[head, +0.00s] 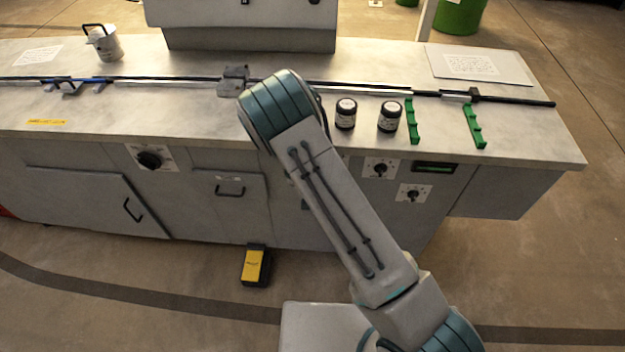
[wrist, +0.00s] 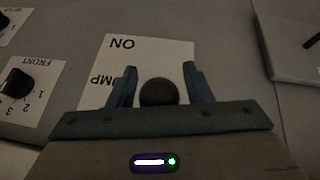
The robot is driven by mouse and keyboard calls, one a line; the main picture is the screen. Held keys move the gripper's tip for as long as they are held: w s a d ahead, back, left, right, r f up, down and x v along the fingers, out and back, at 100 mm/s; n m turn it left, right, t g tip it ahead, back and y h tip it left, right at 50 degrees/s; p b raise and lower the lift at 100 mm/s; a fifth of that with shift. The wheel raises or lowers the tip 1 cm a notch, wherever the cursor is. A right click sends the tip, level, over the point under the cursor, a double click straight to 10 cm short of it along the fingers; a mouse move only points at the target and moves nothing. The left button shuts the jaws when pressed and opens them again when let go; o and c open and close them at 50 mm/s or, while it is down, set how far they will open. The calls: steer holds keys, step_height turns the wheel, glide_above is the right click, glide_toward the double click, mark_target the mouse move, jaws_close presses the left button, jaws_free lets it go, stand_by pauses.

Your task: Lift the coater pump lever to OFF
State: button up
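The lever's dark round knob (wrist: 158,92) shows in the wrist view, in front of a white label (wrist: 150,62). The label's upside-down text reads ON, and part of a word ending in "MP" shows. The rest of the label and the lever's shaft are hidden. My gripper (wrist: 159,82) has one blue finger on each side of the knob. The fingers are spread wider than the knob, with a narrow gap visible beside it. I cannot tell how deep the knob sits between them. In the head view my arm hides the gripper and the lever.
A FRONT dial (wrist: 17,85) is beside the label in the wrist view. The long grey cabinet (head: 90,155) has several knobs and handles on its front. Two dark jars (head: 346,114) and green racks (head: 412,122) stand on top. A yellow-black pedal (head: 256,266) lies on the floor.

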steer(key=p+v, duration=0.1)
steer(key=v, duration=1.2)
steer(key=shift+s+r, duration=0.15)
steer(key=shift+r, duration=0.2)
